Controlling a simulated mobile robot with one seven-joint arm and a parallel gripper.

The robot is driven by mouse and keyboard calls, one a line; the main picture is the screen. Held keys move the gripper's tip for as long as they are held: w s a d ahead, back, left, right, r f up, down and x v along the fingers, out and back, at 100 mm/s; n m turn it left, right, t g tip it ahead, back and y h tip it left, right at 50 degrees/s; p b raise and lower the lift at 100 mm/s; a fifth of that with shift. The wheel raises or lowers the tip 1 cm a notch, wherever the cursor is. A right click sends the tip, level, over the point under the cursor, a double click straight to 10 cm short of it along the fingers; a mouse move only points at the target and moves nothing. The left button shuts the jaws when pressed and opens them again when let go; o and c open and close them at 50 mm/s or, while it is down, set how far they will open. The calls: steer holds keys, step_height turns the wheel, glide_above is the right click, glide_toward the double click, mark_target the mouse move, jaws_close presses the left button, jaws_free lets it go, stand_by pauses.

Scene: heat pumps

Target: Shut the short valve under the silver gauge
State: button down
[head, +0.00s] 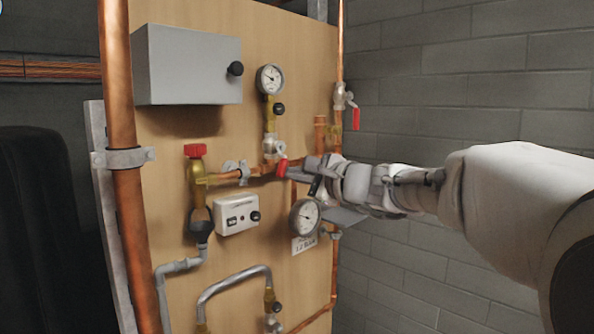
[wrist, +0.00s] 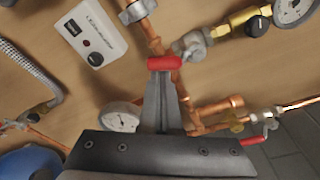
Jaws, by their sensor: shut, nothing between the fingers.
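The silver-rimmed gauge (head: 270,79) sits high on the wooden board, above a brass fitting. Below it is a short valve (head: 272,148) with a stubby red handle (head: 282,167). In the wrist view the valve body (wrist: 194,46) is silver and its red handle (wrist: 165,63) lies across the picture. My gripper (head: 290,172) is shut and empty, coming from the right. In the wrist view its fingertips (wrist: 163,76) are right at the red handle and partly overlap it. I cannot tell whether they touch.
A second gauge (head: 305,217) hangs just below my gripper. A longer red-handled valve (head: 345,99) is at upper right. A red-capped brass valve (head: 196,170), a white control box (head: 237,214), a grey box (head: 188,65) and copper pipes surround the area.

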steer(key=m+p, duration=0.1)
steer(key=s+a+r+m+p, duration=0.1)
steer(key=m, duration=0.1)
steer(key=m+g+p, duration=0.1)
steer(key=shift+s+a+r+m, duration=0.2)
steer(key=shift+s+a+m, duration=0.1)
steer(key=shift+a+m, duration=0.1)
steer(key=m+p, duration=0.1)
steer(key=r+m+p, duration=0.1)
steer(key=m, duration=0.1)
steer(key=s+a+m+g+y+p, duration=0.1)
steer(key=p, duration=0.1)
steer(key=shift+s+r+m, duration=0.1)
steer(key=shift+r+m, duration=0.2)
steer(key=shift+r, duration=0.15)
step_height(320, 180, down, 5)
steer(key=b, duration=0.4)
steer(key=r+v, duration=0.1)
steer(key=v, duration=0.8)
steer(key=shift+d, duration=0.2)
